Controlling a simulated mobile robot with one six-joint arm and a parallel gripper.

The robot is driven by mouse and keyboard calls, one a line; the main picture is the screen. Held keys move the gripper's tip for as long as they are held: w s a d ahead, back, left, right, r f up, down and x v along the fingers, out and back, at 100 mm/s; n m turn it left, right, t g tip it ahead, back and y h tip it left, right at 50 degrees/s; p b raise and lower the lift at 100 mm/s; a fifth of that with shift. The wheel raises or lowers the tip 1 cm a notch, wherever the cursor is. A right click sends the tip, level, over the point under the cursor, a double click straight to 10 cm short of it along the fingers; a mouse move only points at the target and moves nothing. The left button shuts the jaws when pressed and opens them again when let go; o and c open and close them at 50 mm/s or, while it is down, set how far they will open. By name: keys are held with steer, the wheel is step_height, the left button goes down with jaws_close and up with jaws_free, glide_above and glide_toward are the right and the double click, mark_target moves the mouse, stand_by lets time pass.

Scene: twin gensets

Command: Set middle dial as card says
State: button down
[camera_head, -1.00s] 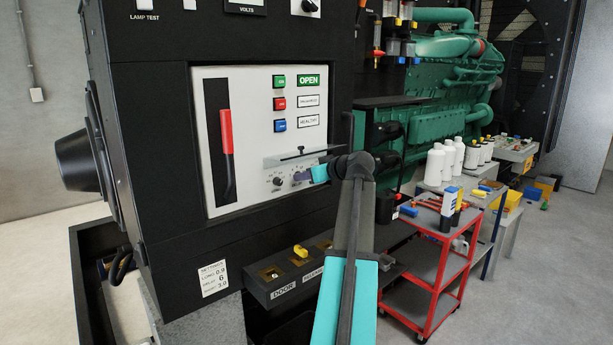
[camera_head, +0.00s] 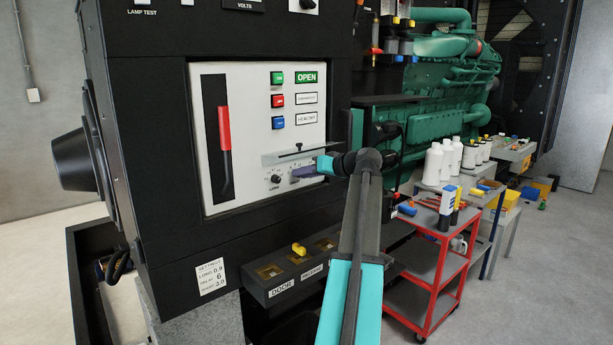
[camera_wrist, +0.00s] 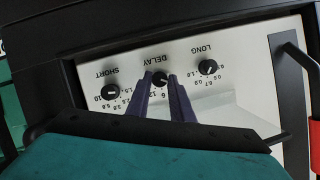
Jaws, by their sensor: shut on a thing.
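The white setting card (camera_head: 211,276) on the cabinet's lower front reads LONG 0.9, DELAY 6, SHORT 3.0 in small print. The wrist view shows three black dials upside down. The middle dial, DELAY (camera_wrist: 159,79), is between the SHORT dial (camera_wrist: 111,92) on the left and the LONG dial (camera_wrist: 207,67) on the right. My gripper (camera_wrist: 161,77) has its purple fingers shut on the DELAY dial, one on each side. The fingers hide part of its scale, and I cannot read its pointer surely. My gripper also shows at the panel in the head view (camera_head: 306,171).
A grey ledge (camera_head: 296,154) juts out just above the dials. A red-handled lever (camera_head: 224,130) stands left of them. A black shelf with a yellow knob (camera_head: 298,249) is below the panel. A red cart (camera_head: 432,240) stands to the right.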

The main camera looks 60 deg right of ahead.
steer(key=m+t+y, duration=0.1)
steer(key=m, duration=0.2)
steer(key=m+t+y+b, duration=0.1)
steer(key=m, duration=0.1)
steer(key=m+t+y, duration=0.1)
steer(key=m, duration=0.2)
steer(key=shift+s+d+f+m+t, duration=0.15)
steer(key=shift+d+f+m+t, duration=0.15)
steer(key=shift+d+f, duration=0.1)
stand_by(0.5)
steer(key=c, duration=1.6)
jaws_free()
steer(key=shift+o, duration=0.2)
steer(key=s+b, duration=0.3)
steer(key=s, duration=1)
steer(key=shift+s+d+r+b, duration=0.3)
steer(key=shift+s+d+r, duration=0.05)
steer(key=shift+d+r, duration=0.1)
